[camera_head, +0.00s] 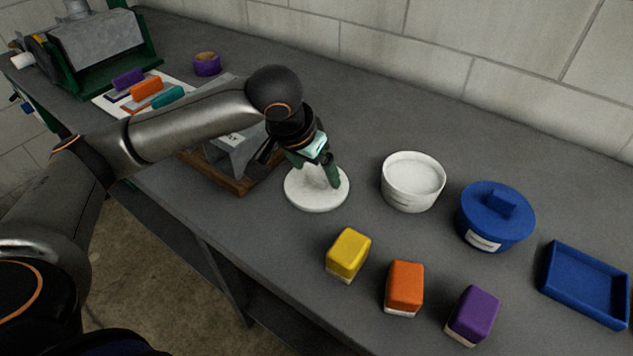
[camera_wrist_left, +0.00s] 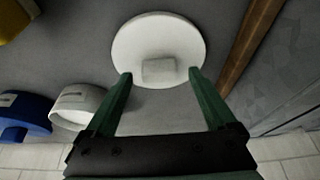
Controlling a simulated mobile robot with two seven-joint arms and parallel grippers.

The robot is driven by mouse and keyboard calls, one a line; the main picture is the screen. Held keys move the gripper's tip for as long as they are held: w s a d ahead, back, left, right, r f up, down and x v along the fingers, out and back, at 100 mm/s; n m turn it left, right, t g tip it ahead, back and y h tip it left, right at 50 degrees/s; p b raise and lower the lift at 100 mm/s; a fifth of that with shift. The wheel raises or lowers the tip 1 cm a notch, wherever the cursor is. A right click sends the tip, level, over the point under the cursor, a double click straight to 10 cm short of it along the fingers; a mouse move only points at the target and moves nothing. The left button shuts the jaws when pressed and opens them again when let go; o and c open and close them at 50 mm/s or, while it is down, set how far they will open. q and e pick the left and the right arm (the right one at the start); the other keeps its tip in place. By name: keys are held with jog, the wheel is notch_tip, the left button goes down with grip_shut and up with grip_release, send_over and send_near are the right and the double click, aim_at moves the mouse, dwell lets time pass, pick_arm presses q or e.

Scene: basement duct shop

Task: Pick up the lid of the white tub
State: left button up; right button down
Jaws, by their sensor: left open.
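The white lid (camera_head: 312,199), a round disc, lies flat on the grey bench, left of the open white tub (camera_head: 412,188). In the left wrist view the lid (camera_wrist_left: 158,35) shows its blocky knob (camera_wrist_left: 158,70) on top. My left gripper (camera_head: 314,178) is over the lid, pointing down, with green fingers. In the left wrist view my left gripper (camera_wrist_left: 160,75) is open, with its fingertips on either side of the knob and clear gaps to it. The head view hides the knob behind the gripper. My right gripper is not in view.
A blue lidded tub (camera_head: 495,216) and a blue tray (camera_head: 586,284) stand to the right. Yellow (camera_head: 348,254), orange (camera_head: 404,287) and purple (camera_head: 472,314) blocks line the front. A wood-based metal piece (camera_head: 236,158) sits close left of the lid. A wall runs behind.

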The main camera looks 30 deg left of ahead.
pick_arm(q)
jog(key=c, duration=1.4)
jog(key=shift+r, duration=0.15)
